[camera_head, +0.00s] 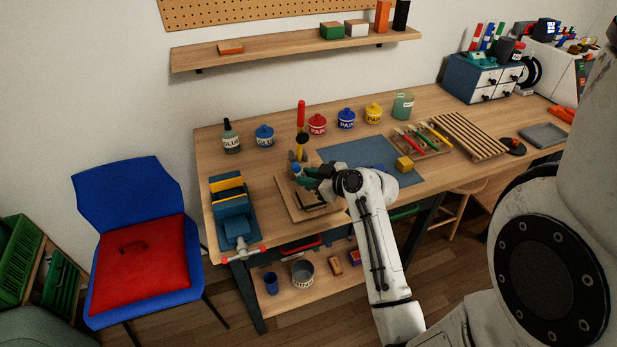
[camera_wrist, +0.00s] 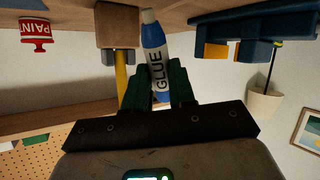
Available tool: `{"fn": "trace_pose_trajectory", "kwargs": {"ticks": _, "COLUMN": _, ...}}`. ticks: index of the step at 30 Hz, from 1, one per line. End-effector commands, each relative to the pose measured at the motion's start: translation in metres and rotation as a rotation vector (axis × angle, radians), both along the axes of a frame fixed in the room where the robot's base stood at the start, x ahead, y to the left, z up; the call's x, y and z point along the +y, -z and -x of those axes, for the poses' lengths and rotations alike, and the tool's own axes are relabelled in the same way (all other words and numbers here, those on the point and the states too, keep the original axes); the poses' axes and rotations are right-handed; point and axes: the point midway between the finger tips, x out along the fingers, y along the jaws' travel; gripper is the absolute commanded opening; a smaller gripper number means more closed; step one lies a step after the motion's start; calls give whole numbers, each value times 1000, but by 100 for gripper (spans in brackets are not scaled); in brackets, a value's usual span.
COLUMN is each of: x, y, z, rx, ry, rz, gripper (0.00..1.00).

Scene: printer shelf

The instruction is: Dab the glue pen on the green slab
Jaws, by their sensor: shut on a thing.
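My gripper (camera_head: 300,176) is above the left part of the workbench, over a wooden board (camera_head: 289,206). It is shut on a blue and white glue pen (camera_head: 296,169). In the wrist view, the glue pen (camera_wrist: 155,58) stands between the dark green fingers (camera_wrist: 160,88), its GLUE label showing and its white end pointing away from the gripper. A dark, greenish flat piece (camera_head: 309,201) lies on the board just below my gripper; the gripper partly hides it, and I cannot tell for sure that it is the green slab. The pen appears apart from it.
A blue vise (camera_head: 235,220) stands left of the board. A blue chair (camera_head: 130,200) stands left.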

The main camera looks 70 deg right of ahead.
Motion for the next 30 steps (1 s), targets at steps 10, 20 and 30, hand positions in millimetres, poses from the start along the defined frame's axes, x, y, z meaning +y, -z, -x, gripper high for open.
{"fn": "trace_pose_trajectory", "kwargs": {"ticks": 10, "x": 0, "y": 4, "z": 0, "rx": 0, "ry": 0, "rz": 0, "gripper": 0}}
{"fn": "trace_pose_trajectory", "kwargs": {"ticks": 20, "x": 0, "y": 8, "z": 0, "rx": 0, "ry": 0, "rz": 0, "gripper": 0}}
{"fn": "trace_pose_trajectory", "kwargs": {"ticks": 30, "x": 0, "y": 10, "z": 0, "rx": 0, "ry": 0, "rz": 0, "gripper": 0}}
